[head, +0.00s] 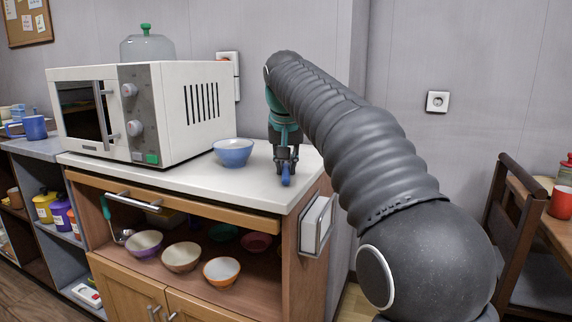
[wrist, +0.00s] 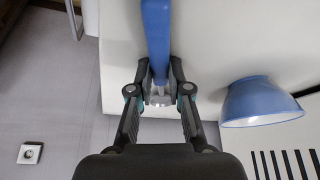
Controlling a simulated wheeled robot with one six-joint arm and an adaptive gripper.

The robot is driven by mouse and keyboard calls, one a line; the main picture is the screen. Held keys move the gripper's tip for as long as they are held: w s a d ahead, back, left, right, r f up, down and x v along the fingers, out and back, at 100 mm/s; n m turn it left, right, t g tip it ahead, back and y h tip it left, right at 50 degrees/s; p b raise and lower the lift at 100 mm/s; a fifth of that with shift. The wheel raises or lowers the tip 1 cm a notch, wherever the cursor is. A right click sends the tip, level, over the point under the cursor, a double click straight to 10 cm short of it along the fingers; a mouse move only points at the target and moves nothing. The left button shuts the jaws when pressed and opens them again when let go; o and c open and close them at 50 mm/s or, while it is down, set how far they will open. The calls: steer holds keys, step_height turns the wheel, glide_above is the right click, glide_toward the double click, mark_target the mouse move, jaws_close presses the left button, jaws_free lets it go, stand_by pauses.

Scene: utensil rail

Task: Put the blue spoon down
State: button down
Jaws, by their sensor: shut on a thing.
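The blue spoon (head: 286,175) is in my gripper (head: 286,158), over the right end of the white countertop (head: 175,180). In the wrist view the spoon's blue handle (wrist: 157,35) runs up from between the two fingertips of my gripper (wrist: 159,80). My gripper is shut on it. In the head view only a short blue part of the spoon shows below the fingers. I cannot tell whether the spoon touches the countertop. The rest of the spoon is mostly hidden by the gripper.
A blue bowl (head: 233,153) stands left of my gripper, beside a white microwave (head: 145,110); the bowl also shows in the wrist view (wrist: 258,100). Several bowls sit on the shelf below. A white holder (head: 316,224) hangs on the cabinet's right side. The counter's front strip is clear.

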steer(key=shift+f, duration=0.45)
steer(key=shift+f+b, duration=0.3)
steer(key=shift+f, duration=0.2)
steer(key=c, duration=1)
jaws_free()
steer(key=shift+f, duration=0.1)
steer(key=shift+r, duration=0.35)
